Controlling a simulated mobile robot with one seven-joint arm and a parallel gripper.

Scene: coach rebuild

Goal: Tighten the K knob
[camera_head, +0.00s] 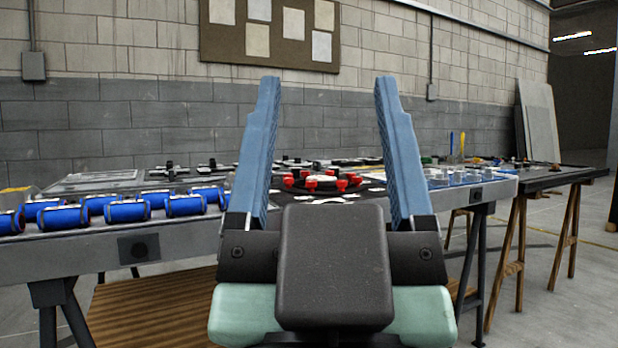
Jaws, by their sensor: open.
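My gripper (327,84) is in the middle of the head camera view, its two blue fingers pointing up and spread wide apart. It is open with nothing between the fingers. Behind it on the long table, seen through the gap, is a round dark piece with several red knobs (322,183) around a pale ring. I cannot read any letter, so I cannot tell which one is the K knob. The red knobs stand beyond the gripper and are not touched. The gripper's dark body covers part of the table front below them.
Several blue cylinders (125,208) line the table's left front edge (95,250). Clear and pale small parts (460,176) stand on the right. A second dark table on wooden trestles (515,255) stands farther right. A block wall with a pinboard (270,32) closes the back.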

